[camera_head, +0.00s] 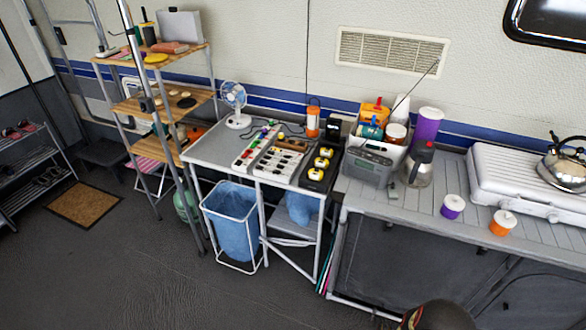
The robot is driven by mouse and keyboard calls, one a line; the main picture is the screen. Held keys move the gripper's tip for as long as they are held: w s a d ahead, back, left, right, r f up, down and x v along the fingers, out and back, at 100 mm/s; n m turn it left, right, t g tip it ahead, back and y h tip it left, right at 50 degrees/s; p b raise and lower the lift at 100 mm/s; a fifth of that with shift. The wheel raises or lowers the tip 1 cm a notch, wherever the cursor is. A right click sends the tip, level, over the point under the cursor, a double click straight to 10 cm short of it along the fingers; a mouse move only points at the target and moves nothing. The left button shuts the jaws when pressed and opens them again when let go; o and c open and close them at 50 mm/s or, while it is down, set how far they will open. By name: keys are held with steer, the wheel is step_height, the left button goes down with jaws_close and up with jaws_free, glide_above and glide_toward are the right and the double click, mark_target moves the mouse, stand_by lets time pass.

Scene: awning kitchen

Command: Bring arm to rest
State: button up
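My gripper is not in view, and its state does not show. A dark rounded shape is cut off by the bottom edge, right of centre; it may be part of my arm, but I cannot tell which part. The task line names no other object.
A grey counter (408,207) on the right holds a radio (371,165), a glass coffee pot (417,166), lidded jars and a white stove (505,190) with a kettle (562,168). A table with a blue-lined bin (232,222) and a wooden shelf stand left. Floor in front is open.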

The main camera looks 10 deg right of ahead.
steer(key=s+a+f+g+y, duration=0.4)
steer(key=s+a+f+g, duration=0.3)
steer(key=s, duration=0.4)
steer(key=w+a+r+n+g+y+b, duration=0.1)
steer(key=w+a+r+g+y, duration=0.2)
steer(key=r, duration=2)
steer(key=w+a+r+g, duration=0.2)
steer(key=w+r, duration=0.2)
steer(key=r, duration=2)
steer(key=s+a+r+n+t, duration=0.1)
steer(key=a+r, duration=0.5)
steer(key=r, duration=0.8)
steer(key=s+a+r+n+t+b, duration=0.1)
steer(key=s+a+r+t, duration=0.3)
steer(key=r, duration=0.9)
steer(key=s+a+r+n+t+b, duration=0.1)
steer(key=s+a+r+n+t, duration=0.1)
steer(key=s+a+r, duration=0.3)
steer(key=a+r+n, duration=0.1)
steer(key=a+r, duration=0.3)
steer(key=r, duration=0.5)
steer(key=shift+s+a+r+t+h, duration=0.25)
steer(key=shift+a+r+t+h, duration=0.05)
steer(key=shift+a+t+h, duration=0.1)
